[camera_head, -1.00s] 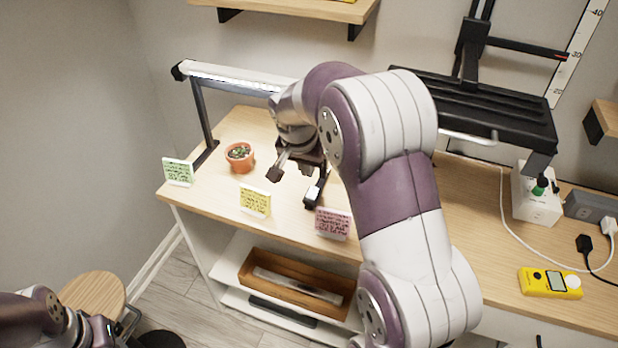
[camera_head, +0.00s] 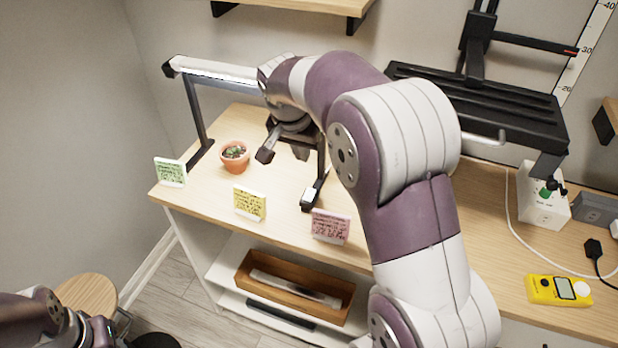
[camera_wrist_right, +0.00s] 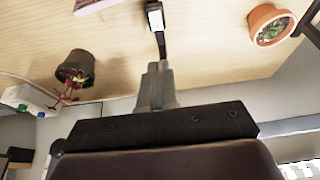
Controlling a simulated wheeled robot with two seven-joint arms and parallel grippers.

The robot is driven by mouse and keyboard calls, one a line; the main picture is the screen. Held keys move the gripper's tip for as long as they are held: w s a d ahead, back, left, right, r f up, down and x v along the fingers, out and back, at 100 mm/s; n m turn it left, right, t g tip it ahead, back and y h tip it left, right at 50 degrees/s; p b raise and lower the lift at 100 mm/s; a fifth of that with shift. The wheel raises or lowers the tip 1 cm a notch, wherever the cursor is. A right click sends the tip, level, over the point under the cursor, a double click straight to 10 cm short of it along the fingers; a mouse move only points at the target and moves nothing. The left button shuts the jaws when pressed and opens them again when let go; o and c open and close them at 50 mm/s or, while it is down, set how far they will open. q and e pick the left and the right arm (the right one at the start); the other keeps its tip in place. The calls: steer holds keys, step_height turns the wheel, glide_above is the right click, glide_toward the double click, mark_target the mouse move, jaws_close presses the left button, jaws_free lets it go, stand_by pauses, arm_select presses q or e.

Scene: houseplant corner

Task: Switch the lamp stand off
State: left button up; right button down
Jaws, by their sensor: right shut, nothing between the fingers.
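The lamp stand has a white bar (camera_head: 215,70) with a brightly lit strip and dark grey legs. Its right foot carries a small white switch (camera_head: 309,196) near the front of the table. The switch also shows in the wrist view (camera_wrist_right: 155,18), beyond my fingertips. My right gripper (camera_wrist_right: 158,68) is shut and empty, apart from the switch, over the tabletop. In the head view it hangs under the lamp bar, with my own arm hiding the bar's right end and part of the right leg. Of my left arm only a part shows at the bottom left.
A terracotta pot (camera_head: 235,158) stands left of the switch. Green (camera_head: 170,172), yellow (camera_head: 249,203) and pink (camera_head: 330,226) note cards line the front edge. A dark pot with a reddish plant (camera_wrist_right: 75,68) shows in the wrist view. A yellow meter (camera_head: 558,290) lies at right.

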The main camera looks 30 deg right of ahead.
glide_toward(310, 189)
steer(key=x, duration=0.6)
steer(key=shift+f+b, duration=0.1)
steer(key=shift+b, duration=0.25)
arm_select(q)
steer(key=shift+s+a+f, duration=0.2)
steer(key=shift+a+f, duration=0.1)
arm_select(e)
steer(key=shift+f, duration=0.2)
